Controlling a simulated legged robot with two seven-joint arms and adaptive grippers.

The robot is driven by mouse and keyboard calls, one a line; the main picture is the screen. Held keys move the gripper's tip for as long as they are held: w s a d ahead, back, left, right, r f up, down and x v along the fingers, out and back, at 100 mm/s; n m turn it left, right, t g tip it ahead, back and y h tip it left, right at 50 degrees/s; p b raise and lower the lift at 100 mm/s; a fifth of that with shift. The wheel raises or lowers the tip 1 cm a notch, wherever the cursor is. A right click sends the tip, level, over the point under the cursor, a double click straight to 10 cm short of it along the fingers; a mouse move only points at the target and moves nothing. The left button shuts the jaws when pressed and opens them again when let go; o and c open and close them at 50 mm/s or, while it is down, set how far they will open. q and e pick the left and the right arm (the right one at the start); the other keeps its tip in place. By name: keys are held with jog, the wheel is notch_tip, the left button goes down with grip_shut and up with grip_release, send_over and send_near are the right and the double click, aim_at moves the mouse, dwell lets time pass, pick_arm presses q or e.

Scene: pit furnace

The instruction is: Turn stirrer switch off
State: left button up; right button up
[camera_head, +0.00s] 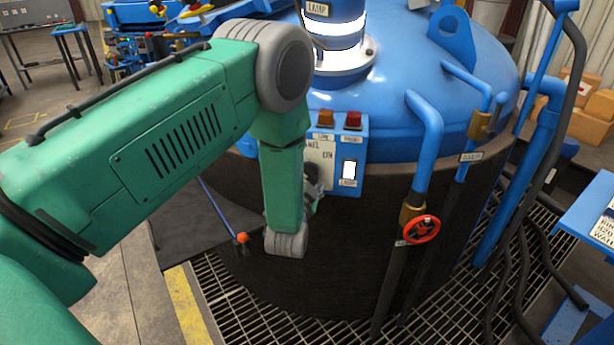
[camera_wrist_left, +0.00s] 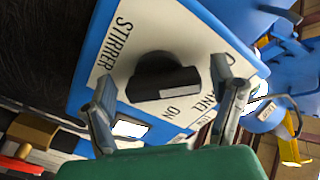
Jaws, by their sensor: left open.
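The stirrer switch is a black rotary knob (camera_wrist_left: 162,80) on a white label plate marked STIRRER, with ON readable beside it in the left wrist view. The plate sits on a blue control panel (camera_head: 344,130) on the furnace side. My left gripper (camera_wrist_left: 168,105) is open, with one finger on each side of the knob and apart from it as far as I can see. In the head view my left gripper (camera_head: 314,188) is at the panel's left part, where the forearm hides much of the panel. My right gripper is not in view.
A lit white lamp switch (camera_head: 348,170) is right of the stirrer plate, with orange and red indicators (camera_head: 353,120) above. Blue pipes and a red valve wheel (camera_head: 422,230) stand to the right. The dark furnace wall (camera_head: 350,240) is below, with grating around it.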

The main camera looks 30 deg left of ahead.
pick_arm(q)
jog(key=v, duration=1.2)
jog(key=shift+f, duration=0.1)
jog(key=s+d+f+n+g+h, duration=0.25)
jog(key=s+f+g+h, duration=0.25)
jog(key=s+f+g, duration=0.65)
jog(key=s+d+f+g+h, duration=0.1)
jog(key=s+f+g, duration=0.1)
jog(key=s, duration=0.6)
jog(key=s+d+f+n+g+h, duration=0.1)
jog(key=s+f, duration=0.3)
jog(key=s, duration=0.4)
jog(key=shift+s+f+g, duration=0.15)
jog(key=shift+s+g, duration=0.25)
jog(key=shift+g, duration=0.25)
jog(key=shift+d, duration=0.15)
jog(key=shift+c, duration=0.3)
